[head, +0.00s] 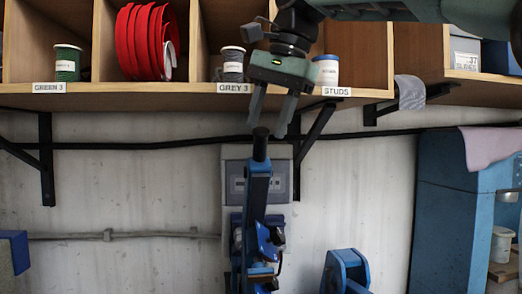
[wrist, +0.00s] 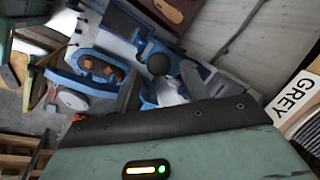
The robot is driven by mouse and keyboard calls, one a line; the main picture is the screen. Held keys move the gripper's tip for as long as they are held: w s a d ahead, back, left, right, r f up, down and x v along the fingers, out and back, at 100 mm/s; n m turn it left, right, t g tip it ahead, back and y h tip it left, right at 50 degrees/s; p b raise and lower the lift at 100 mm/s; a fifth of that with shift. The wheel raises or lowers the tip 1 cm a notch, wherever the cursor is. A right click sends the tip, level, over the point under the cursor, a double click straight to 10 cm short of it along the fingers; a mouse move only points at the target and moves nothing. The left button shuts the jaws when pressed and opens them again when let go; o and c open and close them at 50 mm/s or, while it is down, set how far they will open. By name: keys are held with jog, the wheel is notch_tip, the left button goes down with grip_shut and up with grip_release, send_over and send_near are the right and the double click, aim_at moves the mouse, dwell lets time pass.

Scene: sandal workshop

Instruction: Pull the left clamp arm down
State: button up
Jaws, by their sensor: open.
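The left clamp arm (head: 257,200) is a blue bar standing upright, with a black knob (head: 260,145) on its top end. My gripper (head: 267,130) is open and points down just above the knob in the head view. In the wrist view the round black knob (wrist: 158,64) shows between my two grey fingers, beyond their tips. I cannot tell how large the gap is, but the fingers hold nothing. A second blue clamp arm (head: 346,270) stands lower at the right, cut off by the frame's bottom.
A wooden shelf (head: 180,94) runs above, with a green spool (head: 67,63), red straps (head: 140,42), a grey spool (head: 233,66) and a studs tub (head: 327,70) close to my gripper. A grey panel box (head: 282,178) is behind the arm. A blue cabinet (head: 443,215) stands right.

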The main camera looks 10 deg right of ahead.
jog(key=shift+x, duration=2.45)
grip_shut()
jog(key=shift+s+f, duration=0.1)
jog(key=shift+f, duration=0.05)
